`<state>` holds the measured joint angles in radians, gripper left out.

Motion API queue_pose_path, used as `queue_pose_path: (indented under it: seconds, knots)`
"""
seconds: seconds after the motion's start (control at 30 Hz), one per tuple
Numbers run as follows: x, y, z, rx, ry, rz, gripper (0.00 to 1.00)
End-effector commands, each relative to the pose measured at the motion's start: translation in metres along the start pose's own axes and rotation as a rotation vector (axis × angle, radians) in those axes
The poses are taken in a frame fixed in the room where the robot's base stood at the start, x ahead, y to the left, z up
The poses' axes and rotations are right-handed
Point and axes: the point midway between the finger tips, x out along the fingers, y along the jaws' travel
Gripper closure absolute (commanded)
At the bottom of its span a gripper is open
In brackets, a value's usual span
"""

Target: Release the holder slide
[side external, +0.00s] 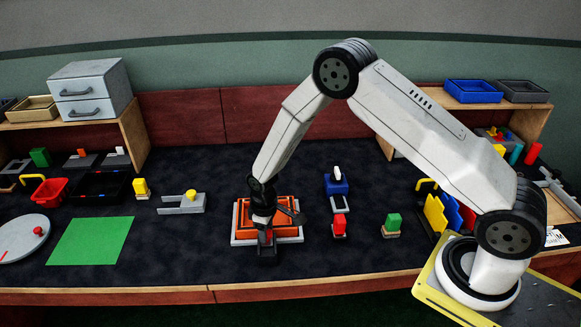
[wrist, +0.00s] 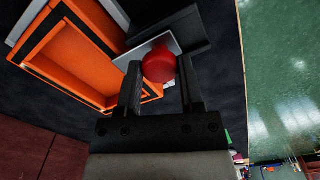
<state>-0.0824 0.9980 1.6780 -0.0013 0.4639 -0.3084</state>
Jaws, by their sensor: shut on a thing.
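My gripper (side external: 265,226) reaches down at the front edge of the orange tray. In the wrist view its two fingers (wrist: 160,75) are closed around a round red knob (wrist: 158,66). The knob sits by a pale flat plate (wrist: 137,50), which I take to be the holder slide. A dark block (wrist: 190,32) lies beside the plate, and it shows below my gripper in the side view (side external: 268,256). The orange tray (wrist: 48,62) is next to them, on a light grey base (side external: 237,240). My fingers hide how the knob joins the plate.
A blue piece with a white top (side external: 336,184), a red block (side external: 339,227) and a green block (side external: 392,224) stand to the right. A grey fork-shaped piece with a yellow knob (side external: 181,207) and a green mat (side external: 90,241) lie to the left. Dark table is clear between them.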

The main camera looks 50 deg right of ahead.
Motion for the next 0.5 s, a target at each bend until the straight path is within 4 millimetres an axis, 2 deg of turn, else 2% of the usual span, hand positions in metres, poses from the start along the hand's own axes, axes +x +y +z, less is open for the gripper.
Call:
queue_pose_path:
  seconds: [0.23, 0.5]
  knots:
    - [0.0, -0.026, 0.011, -0.003, -0.003, -0.002, 1.0]
    - [0.0, -0.03, 0.013, -0.002, -0.006, -0.003, 1.0]
